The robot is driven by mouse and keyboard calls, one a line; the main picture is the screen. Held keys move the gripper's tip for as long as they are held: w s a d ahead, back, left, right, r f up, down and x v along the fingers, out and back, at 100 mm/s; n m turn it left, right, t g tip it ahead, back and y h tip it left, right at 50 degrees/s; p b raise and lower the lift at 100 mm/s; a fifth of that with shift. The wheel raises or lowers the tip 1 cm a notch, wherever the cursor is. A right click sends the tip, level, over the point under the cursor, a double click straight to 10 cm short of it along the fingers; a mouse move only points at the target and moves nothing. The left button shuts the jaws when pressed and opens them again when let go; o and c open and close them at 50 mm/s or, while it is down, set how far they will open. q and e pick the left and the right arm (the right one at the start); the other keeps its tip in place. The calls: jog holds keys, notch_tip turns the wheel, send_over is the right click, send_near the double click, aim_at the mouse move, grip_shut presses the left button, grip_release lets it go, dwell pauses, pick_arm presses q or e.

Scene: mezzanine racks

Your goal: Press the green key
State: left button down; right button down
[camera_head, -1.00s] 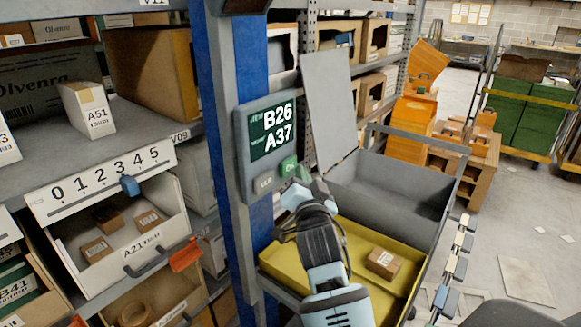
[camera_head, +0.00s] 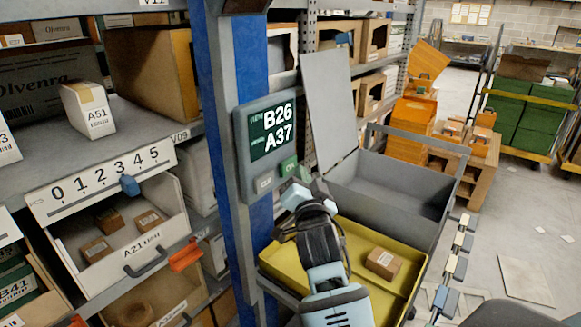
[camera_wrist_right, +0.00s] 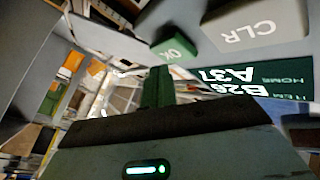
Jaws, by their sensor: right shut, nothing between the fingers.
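The green key (camera_head: 288,166), marked OK, sits on the grey panel (camera_head: 244,152) on the blue post, below its screen. The screen reads B26 and A37. A grey key (camera_head: 264,182) is to its left; in the right wrist view it reads CLR (camera_wrist_right: 255,30). My right gripper (camera_head: 304,180) is shut and empty, its tip just right of and below the green key. In the right wrist view the fingertips (camera_wrist_right: 158,75) point at the lower edge of the green key (camera_wrist_right: 174,47); I cannot tell whether they touch. My left gripper is not in view.
A yellow tray (camera_head: 276,266) with a small brown box (camera_head: 384,262) lies below my right arm. A grey bin (camera_head: 394,183) stands behind it. Shelves with a white drawer (camera_head: 140,262) are at the left. Open floor is at the right.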

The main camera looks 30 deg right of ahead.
jog(key=shift+w, duration=0.15)
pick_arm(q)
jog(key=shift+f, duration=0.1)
pick_arm(e)
jog(key=shift+w+a, duration=0.15)
jog(key=shift+w, duration=0.05)
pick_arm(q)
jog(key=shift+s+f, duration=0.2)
pick_arm(e)
jog(key=shift+w+a, duration=0.15)
jog(key=shift+w, duration=0.3)
dwell(0.6)
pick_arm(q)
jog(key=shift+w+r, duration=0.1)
pick_arm(e)
jog(key=shift+s, duration=0.1)
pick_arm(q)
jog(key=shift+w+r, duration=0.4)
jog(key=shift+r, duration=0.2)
pick_arm(e)
jog(key=shift+s+d, duration=0.3)
jog(key=shift+s, duration=0.45)
